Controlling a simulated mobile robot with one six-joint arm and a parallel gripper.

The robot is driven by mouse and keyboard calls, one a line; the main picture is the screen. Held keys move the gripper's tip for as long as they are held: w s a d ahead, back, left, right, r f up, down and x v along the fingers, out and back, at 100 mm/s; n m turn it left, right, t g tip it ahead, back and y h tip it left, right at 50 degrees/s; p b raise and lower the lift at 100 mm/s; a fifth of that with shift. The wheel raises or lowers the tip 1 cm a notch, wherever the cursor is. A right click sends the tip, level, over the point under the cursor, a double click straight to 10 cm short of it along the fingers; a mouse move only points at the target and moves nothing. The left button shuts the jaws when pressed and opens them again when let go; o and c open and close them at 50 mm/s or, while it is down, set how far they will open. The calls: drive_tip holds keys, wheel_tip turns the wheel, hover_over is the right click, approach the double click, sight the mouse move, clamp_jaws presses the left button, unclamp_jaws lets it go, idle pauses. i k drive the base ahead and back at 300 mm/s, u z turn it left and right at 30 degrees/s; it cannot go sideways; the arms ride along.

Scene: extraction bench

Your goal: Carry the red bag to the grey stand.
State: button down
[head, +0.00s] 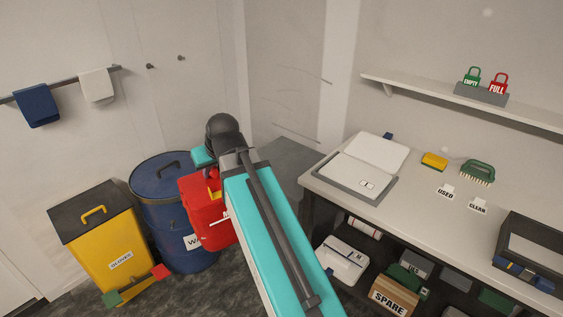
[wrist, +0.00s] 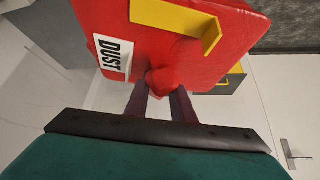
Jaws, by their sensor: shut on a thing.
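The red bag (head: 205,212) hangs in front of the blue drum in the head view, partly covered by my arm. In the wrist view the bag (wrist: 190,50) shows a white DUST label and a yellow strip. My gripper (wrist: 163,95) is shut on the bag's bunched red neck, with one dark finger on each side. In the head view my arm mostly hides the fingers. A grey block, likely the grey stand (head: 289,160), stands in the corner left of the bench, right of the bag and partly hidden behind my arm.
The blue drum (head: 155,172) and yellow GLOVES bin (head: 112,250) stand at left. Dark floor shows at lower left.

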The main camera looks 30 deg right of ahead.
sight(283, 168)
drive_tip(key=u, duration=0.25)
drive_tip(key=i, duration=2.15)
drive_tip(key=u, duration=0.15)
